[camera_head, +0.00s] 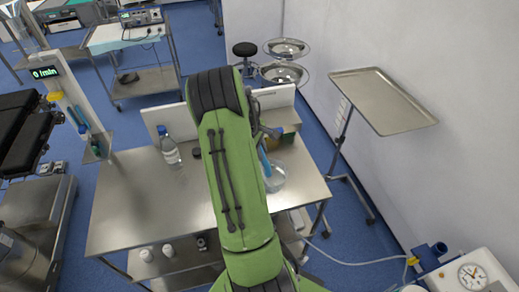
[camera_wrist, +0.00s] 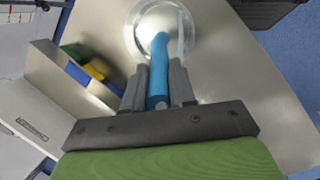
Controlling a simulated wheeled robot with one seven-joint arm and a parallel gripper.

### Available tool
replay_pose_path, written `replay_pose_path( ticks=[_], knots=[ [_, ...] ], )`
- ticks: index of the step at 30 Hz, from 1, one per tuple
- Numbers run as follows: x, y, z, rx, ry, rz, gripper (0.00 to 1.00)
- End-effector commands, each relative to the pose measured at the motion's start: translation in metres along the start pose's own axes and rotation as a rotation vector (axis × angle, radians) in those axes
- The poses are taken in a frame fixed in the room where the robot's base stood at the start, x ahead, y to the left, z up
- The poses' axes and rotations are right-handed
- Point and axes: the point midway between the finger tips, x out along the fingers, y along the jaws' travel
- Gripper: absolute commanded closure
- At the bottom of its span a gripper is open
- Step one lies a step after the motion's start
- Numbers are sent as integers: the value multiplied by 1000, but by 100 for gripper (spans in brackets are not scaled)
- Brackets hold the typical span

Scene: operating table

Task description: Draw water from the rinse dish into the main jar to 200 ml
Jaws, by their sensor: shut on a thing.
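My gripper (camera_wrist: 159,76) is shut on a blue tube-like handle (camera_wrist: 157,92) in the wrist view. The same handle (camera_head: 264,161) shows just right of my green arm in the head view. A round clear dish (camera_head: 274,181) stands on the steel table by its right edge. In the wrist view the dish (camera_wrist: 133,38) lies beyond my fingertips, and the handle's far end overlaps it. I cannot tell whether the tip touches water. I cannot make out the main jar or any level marks for certain.
A bottle with a blue cap (camera_head: 168,146) stands on the steel table (camera_head: 125,210), left of my arm. Yellow and green boxes (camera_wrist: 90,63) stand near a white panel. At lower right is a white unit with a dial (camera_head: 472,274). An empty tray stand (camera_head: 385,100) is at right.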

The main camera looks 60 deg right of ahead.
Motion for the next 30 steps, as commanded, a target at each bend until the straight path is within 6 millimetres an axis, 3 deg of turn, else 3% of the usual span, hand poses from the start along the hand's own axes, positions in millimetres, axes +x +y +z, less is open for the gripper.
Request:
replay_pose_path(
  ticks=[15,30],
  knots=[
    [30,-5,-6,1,0,0,100],
    [28,-5,-6,0,0,0,100]
  ],
)
